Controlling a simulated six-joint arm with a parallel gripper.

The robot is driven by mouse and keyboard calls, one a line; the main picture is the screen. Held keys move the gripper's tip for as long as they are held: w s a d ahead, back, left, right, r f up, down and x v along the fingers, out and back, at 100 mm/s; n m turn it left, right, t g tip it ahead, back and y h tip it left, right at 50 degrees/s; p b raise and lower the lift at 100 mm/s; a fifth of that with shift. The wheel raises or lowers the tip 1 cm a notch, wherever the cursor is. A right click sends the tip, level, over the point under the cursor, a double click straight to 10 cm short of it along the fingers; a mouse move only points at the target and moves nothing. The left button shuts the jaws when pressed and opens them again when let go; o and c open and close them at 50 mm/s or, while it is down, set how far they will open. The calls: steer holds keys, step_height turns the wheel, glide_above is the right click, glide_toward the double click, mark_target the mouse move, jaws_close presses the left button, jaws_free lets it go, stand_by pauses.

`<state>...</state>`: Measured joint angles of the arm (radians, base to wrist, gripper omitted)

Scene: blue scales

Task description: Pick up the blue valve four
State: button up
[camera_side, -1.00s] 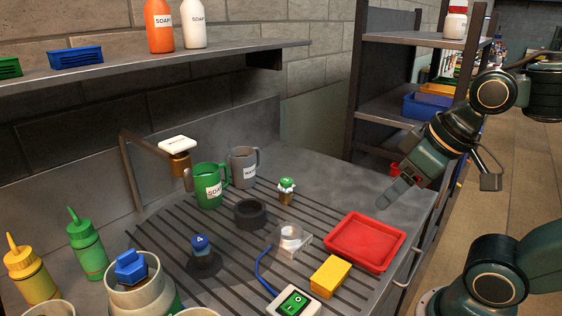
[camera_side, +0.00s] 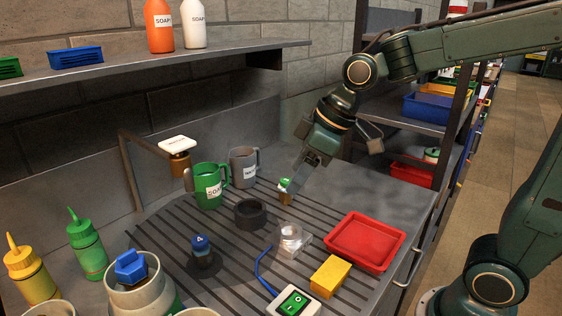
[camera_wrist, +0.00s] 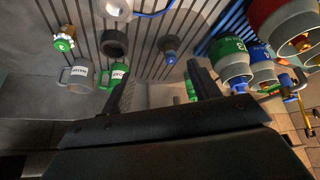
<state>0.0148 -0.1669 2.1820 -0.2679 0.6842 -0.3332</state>
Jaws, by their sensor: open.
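The blue valve four (camera_side: 200,243) is a small blue knob marked 4. It stands upright on a dark round base on the slatted drainboard, left of centre in the side view. In the wrist view the blue knob (camera_wrist: 170,57) shows beyond and between my fingers. My gripper (camera_side: 299,185) is open and empty, above the drainboard's far right part, well apart from the valve.
A black ring (camera_side: 250,212), a green mug (camera_side: 208,190) and a grey mug (camera_side: 243,167) stand behind the blue valve. A clear block (camera_side: 291,242), yellow sponge (camera_side: 331,276), switch box (camera_side: 293,304) and red tray (camera_side: 365,243) lie right.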

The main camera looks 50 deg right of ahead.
steer(key=w+a+f+n+y, duration=0.1)
steer(key=w+a+f+n, duration=0.2)
steer(key=w, duration=0.4)
steer(key=n+g+y, duration=0.1)
steer(key=n+y, duration=0.1)
glide_toward(205, 238)
steer(key=shift+s+d+r, duration=0.25)
steer(key=shift+r, duration=0.3)
steer(key=shift+x, duration=4.25)
steer(key=shift+f, duration=0.1)
steer(key=shift+x, duration=2.55)
steer(key=shift+c, duration=0.4)
jaws_close()
